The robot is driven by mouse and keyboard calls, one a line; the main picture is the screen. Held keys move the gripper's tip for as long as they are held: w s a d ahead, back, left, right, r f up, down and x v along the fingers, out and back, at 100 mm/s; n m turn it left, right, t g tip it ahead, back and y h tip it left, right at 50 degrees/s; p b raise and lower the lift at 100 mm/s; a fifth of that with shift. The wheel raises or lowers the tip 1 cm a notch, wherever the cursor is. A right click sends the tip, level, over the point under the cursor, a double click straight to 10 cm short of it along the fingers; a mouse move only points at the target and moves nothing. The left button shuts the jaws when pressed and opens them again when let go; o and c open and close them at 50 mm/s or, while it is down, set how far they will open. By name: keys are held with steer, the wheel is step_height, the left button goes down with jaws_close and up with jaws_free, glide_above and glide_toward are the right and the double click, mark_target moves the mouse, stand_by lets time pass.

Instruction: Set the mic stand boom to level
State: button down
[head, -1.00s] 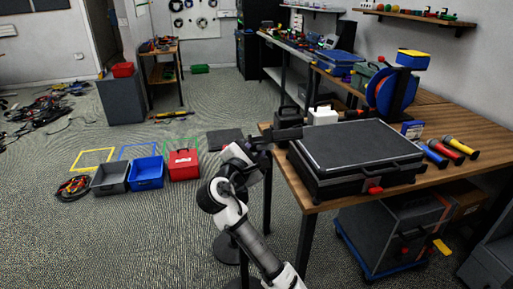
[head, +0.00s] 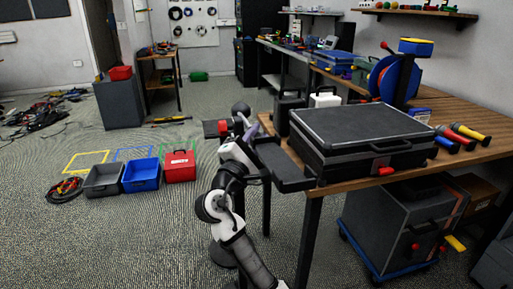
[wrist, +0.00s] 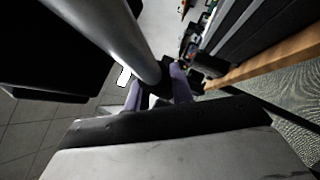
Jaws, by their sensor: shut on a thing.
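The mic stand boom shows in the wrist view as a thick grey tube (wrist: 125,38), running from the upper left down to my gripper (wrist: 158,92). The purple fingers are closed around its end. In the head view my gripper (head: 252,131) is a small purple patch left of the table, partly hidden by my arm. The boom's tilt is hard to read there. Round dark bases (head: 222,254) stand on the floor behind my arm. Most of the stand's pole is hidden.
A black case (head: 362,128) lies on the wooden table (head: 465,118) close to the right of my arm. Grey (head: 103,181), blue (head: 141,176) and red (head: 180,166) boxes stand on the floor to the left. Cables lie farther left, with open floor in front.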

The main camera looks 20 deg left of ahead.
steer(key=shift+f+m+t+h+b, duration=0.35)
steer(key=shift+f+m+b, duration=0.3)
steer(key=shift+b, duration=0.55)
steer(key=c, duration=1.2)
jaws_free()
steer(key=b+v, duration=0.2)
steer(key=v, duration=1.2)
